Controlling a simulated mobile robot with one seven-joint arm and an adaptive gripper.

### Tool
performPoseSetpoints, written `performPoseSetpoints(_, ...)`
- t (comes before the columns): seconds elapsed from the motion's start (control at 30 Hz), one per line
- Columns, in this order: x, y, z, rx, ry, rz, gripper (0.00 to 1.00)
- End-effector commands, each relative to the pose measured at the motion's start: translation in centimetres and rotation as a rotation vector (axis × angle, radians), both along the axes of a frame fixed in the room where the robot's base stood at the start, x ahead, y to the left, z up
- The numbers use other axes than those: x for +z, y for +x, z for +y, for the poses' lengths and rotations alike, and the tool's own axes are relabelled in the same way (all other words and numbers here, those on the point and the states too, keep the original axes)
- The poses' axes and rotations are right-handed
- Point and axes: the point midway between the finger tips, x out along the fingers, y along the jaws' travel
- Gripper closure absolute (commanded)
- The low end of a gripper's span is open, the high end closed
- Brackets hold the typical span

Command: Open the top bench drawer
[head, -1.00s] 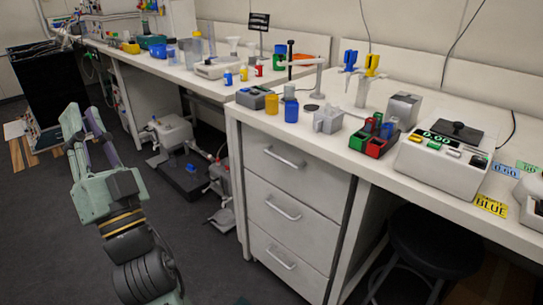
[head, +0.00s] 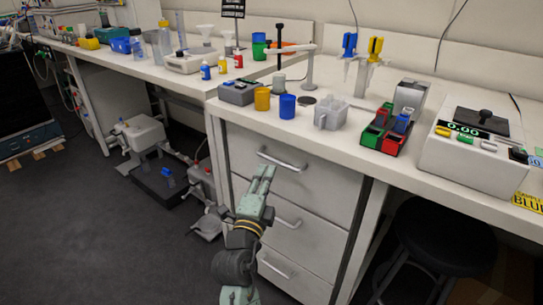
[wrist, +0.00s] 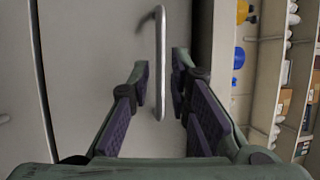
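The top bench drawer (head: 322,187) is a light grey front below the benchtop, and it looks shut. Its silver bar handle (head: 283,161) runs across the upper part. My gripper (head: 264,172) is in front of this drawer, close to the handle. In the wrist view my gripper (wrist: 159,84) is open, with purple-padded fingers on either side of the handle (wrist: 161,55). The handle appears upright there and lies between the fingers, with gaps on both sides. I cannot tell how deep the fingers reach around it.
Two more drawers with handles (head: 288,221) sit below. The bench (head: 345,152) above carries cups, a pipette stand (head: 350,60), a red and green rack (head: 385,130) and a device (head: 470,145). A black stool (head: 440,235) stands to the right. Open floor lies left.

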Motion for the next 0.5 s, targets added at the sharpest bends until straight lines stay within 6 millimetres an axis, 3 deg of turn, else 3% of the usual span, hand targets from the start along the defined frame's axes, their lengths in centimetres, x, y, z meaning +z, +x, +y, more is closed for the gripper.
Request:
performPoseSetpoints(0.2, 1.1, 4.0, -0.9, 0.0, -0.002, -0.001, 0.82)
performPoseSetpoints(0.5, 1.3, 6.4, -1.4, 0.003, -0.001, -0.001, 0.82)
